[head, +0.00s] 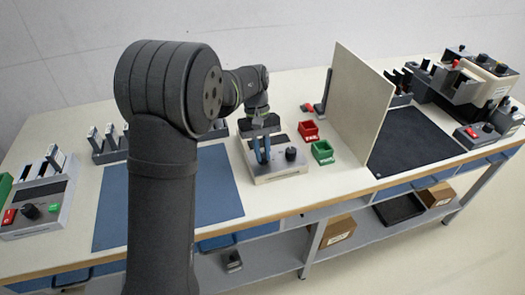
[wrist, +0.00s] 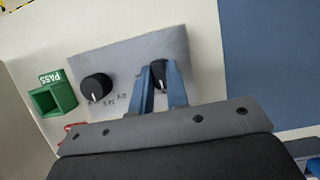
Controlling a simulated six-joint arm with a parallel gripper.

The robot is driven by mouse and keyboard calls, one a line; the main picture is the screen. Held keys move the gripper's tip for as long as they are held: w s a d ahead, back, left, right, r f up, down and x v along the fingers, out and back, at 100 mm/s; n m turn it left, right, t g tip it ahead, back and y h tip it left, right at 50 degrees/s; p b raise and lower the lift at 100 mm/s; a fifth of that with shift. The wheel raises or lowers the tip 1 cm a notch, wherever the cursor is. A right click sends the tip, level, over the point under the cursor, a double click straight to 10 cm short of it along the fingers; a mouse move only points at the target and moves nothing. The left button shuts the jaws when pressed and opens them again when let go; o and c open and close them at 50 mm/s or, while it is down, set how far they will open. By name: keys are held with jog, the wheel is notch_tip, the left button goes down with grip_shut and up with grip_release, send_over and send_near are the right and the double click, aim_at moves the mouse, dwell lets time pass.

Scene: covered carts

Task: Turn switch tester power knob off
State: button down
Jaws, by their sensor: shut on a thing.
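The switch tester (head: 282,174) is a light box with a grey top plate, on the bench beside the blue mat. Its plate (wrist: 125,57) fills the middle of the wrist view. Two black knobs with white marks sit on it. My gripper (head: 262,157) reaches down onto the box with blue fingers. In the wrist view my gripper (wrist: 161,72) is shut on one black knob (wrist: 160,76), a finger on each side. The other black knob (head: 291,154) stands free, also in the wrist view (wrist: 96,88). Small lettering beside it is not clearly readable.
A green PASS bin (head: 322,151) and a red FAIL bin (head: 308,131) stand right of the tester. A tall cream divider (head: 357,105) rises beyond them. A blue mat (head: 215,182) lies left, with a grey device (head: 42,205) at far left.

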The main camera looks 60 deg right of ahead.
jog(key=shift+d+r, duration=0.1)
dwell(0.3)
jog(key=c, duration=1.4)
grip_release()
jog(key=v, duration=1.7)
jog(key=shift+r, duration=0.15)
jog(key=shift+w, duration=0.1)
jog(key=x, duration=1.7)
jog(key=shift+f, duration=0.25)
